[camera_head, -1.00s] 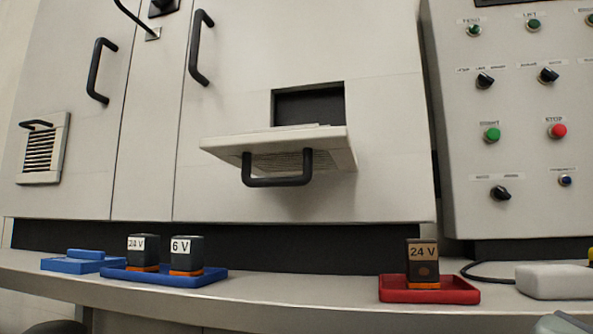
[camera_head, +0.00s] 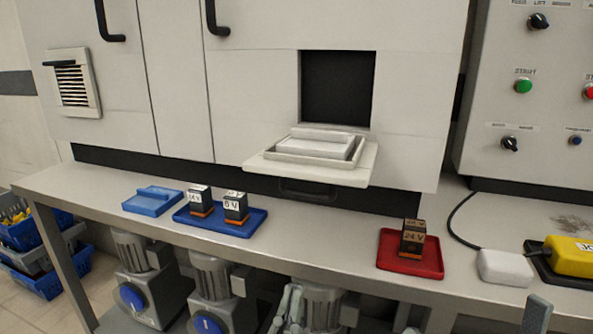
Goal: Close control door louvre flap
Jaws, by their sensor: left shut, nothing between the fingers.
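The louvre flap (camera_head: 262,167) on the control door (camera_head: 270,95) is open. It sticks out roughly level from below a dark square opening (camera_head: 338,88), with its inner side facing up. Its dark handle (camera_head: 308,190) shows faintly under the front edge. My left gripper (camera_head: 291,305) is low at the bottom middle of the head view, below the bench top and well apart from the flap. It is shut and empty. A grey piece at the bottom right edge may be part of my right gripper (camera_head: 537,314); its fingers cannot be made out.
The bench (camera_head: 310,235) below the flap carries a blue tray (camera_head: 250,228) with two dark blocks, a red tray (camera_head: 432,262) with one block, and a white box (camera_head: 505,267). A closed louvre (camera_head: 90,110) is at left. The space before the flap is clear.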

